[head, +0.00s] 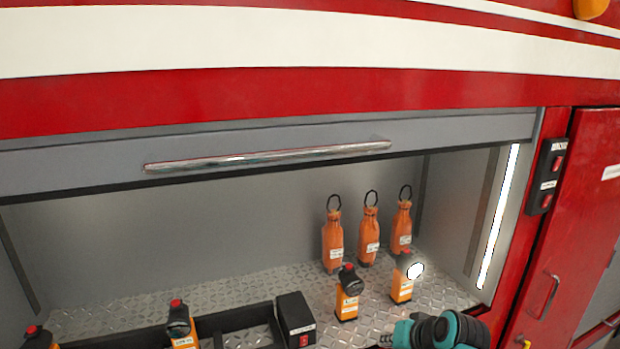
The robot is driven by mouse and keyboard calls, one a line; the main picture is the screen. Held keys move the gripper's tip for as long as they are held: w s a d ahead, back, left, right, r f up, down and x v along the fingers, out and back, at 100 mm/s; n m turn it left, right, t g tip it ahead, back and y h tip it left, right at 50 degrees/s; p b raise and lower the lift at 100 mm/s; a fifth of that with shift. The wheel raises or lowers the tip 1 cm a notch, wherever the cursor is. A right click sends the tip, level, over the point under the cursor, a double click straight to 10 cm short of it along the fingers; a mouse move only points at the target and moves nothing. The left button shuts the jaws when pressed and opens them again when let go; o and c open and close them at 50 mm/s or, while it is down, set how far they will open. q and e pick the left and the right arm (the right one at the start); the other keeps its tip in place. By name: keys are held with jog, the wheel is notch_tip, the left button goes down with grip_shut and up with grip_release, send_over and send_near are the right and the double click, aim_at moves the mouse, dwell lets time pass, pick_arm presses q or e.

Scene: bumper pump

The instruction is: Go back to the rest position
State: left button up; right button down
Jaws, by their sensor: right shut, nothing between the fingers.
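My right arm's teal and black end, with the right gripper (432,332), shows at the bottom edge, right of the middle. It is in front of the open locker, below the lit flashlight. The gripper is shut, and nothing shows held in it. Its fingertips are hard to make out. My left gripper is not in view.
Orange flashlights stand in the locker, one lit (402,287), one beside it (347,305), others further left (181,325). Three orange bottles (368,240) stand behind. A black charger box (296,318) is at centre. A raised shutter with a handle (270,158) hangs above.

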jog(key=s+f+n+h+b, duration=0.1)
jog(key=s+f+b, duration=0.4)
jog(key=f+b, duration=0.3)
jog(key=s+f+h+b, duration=0.1)
jog(key=s+f+b, duration=0.5)
jog(key=f, duration=0.8)
jog(key=s+f+n+b, duration=0.1)
jog(key=s+f+b, duration=0.4)
jog(key=f+b, duration=0.5)
jog(key=shift+s+d+f+n+g+h, duration=0.3)
jog(key=shift+f+h, duration=0.1)
jog(key=shift+f, duration=0.35)
